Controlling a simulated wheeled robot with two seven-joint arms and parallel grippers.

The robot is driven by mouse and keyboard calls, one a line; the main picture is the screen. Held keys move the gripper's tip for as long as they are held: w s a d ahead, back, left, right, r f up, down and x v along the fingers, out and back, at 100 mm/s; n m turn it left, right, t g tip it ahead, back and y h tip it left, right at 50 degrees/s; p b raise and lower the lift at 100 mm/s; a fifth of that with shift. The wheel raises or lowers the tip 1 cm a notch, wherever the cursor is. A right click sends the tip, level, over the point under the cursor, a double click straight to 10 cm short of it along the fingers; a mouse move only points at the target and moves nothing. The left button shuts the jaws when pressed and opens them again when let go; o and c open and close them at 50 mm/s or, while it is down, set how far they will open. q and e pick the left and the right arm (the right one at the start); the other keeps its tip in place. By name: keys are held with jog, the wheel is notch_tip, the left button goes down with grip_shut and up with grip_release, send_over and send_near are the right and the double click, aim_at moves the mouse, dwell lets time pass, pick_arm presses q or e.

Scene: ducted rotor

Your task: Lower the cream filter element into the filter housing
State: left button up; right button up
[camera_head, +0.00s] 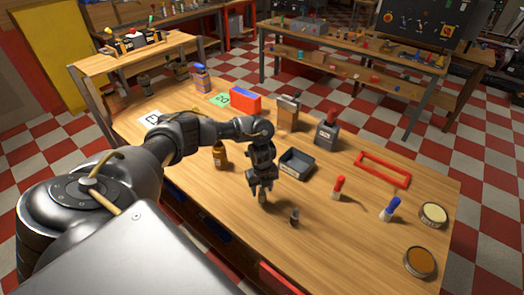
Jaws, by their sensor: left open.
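My left gripper (263,189) points down over the middle of the wooden table, with its fingers open. My right gripper is not in view.
A dark open tray (297,163) lies right of the gripper, a brown bottle (220,155) left. Red (338,188) and blue-topped (390,209) items, a red frame (382,169) and round cream (433,215) and amber (420,262) tins stand farther right. The table's front middle is clear.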

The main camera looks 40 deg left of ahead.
pick_arm(q)
jog(key=c, duration=0.8)
jog(key=shift+o, duration=0.2)
notch_tip(320, 180, up, 6)
jog(key=p, duration=0.5)
jog(key=shift+p, duration=0.35)
